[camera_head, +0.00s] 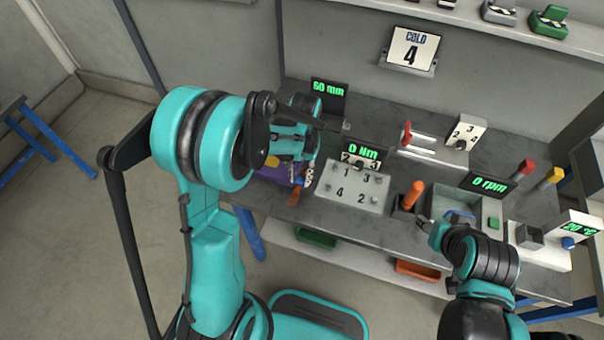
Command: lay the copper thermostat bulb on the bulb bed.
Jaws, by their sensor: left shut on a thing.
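My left gripper (299,174) is at the left end of the bench, pointing down, partly hidden behind its own arm. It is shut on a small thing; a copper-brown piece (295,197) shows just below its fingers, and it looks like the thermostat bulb. I cannot tell whether that piece touches the bench. I cannot pick out the bulb bed with certainty. My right gripper (430,226) is low over the front of the bench, beside a grey open tray (441,194). Its fingers are too small and dark to read.
A numbered plate (350,188) lies just right of my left gripper. A purple item (270,172) lies left of it. An orange handle (413,193) stands in a dark block. A lever unit (432,150) and small displays stand behind. Orange (417,270) and green bins (315,238) sit below.

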